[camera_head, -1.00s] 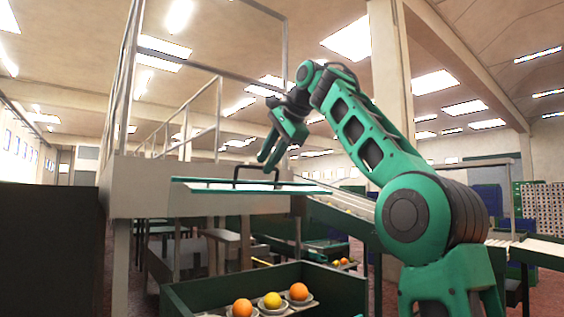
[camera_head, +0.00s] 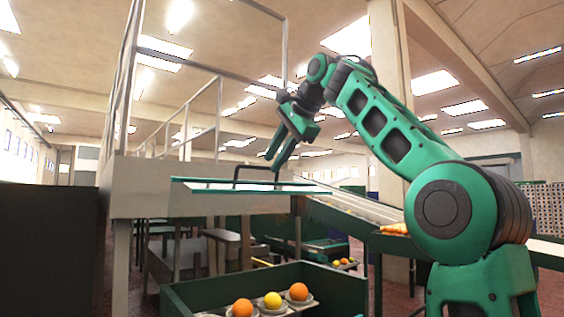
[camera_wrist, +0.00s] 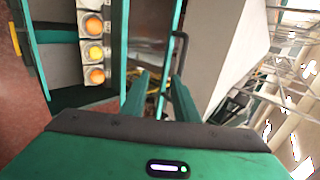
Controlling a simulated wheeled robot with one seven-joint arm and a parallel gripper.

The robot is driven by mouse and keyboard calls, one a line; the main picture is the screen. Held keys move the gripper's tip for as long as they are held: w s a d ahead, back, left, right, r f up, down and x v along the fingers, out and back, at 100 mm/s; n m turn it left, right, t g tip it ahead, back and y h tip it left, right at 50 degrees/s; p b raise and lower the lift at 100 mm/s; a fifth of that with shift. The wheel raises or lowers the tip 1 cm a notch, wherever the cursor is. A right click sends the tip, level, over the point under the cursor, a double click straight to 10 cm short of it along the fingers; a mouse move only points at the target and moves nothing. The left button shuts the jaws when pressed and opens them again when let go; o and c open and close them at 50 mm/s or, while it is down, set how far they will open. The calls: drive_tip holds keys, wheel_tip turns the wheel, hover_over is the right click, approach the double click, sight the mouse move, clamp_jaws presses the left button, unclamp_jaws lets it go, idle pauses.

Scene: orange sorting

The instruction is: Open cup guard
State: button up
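The cup guard (camera_head: 205,186) is a flat, pale, see-through panel with teal edges. It lies nearly level above the green cup conveyor in the head view. Its dark bar handle (camera_head: 238,168) stands up from it and also shows in the wrist view (camera_wrist: 180,48). My gripper (camera_head: 274,162) points down at the right end of the handle. The handle lies just beyond the right fingertip. I cannot tell whether they touch.
The green-walled conveyor (camera_head: 185,300) holds cups with an orange (camera_head: 243,308), a yellow fruit (camera_head: 272,300) and another orange (camera_head: 298,291). A platform with metal railings (camera_head: 150,188) stands behind the guard at left. A dark panel (camera_head: 50,250) fills the left side.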

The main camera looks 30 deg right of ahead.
drive_tip(key=shift+s, duration=0.6)
drive_tip(key=shift+s+d, duration=0.15)
drive_tip(key=shift+s, duration=0.6)
drive_tip(key=shift+s+d, duration=0.15)
drive_tip(key=shift+s, duration=0.55)
drive_tip(key=shift+s, duration=0.1)
drive_tip(key=shift+f, duration=0.1)
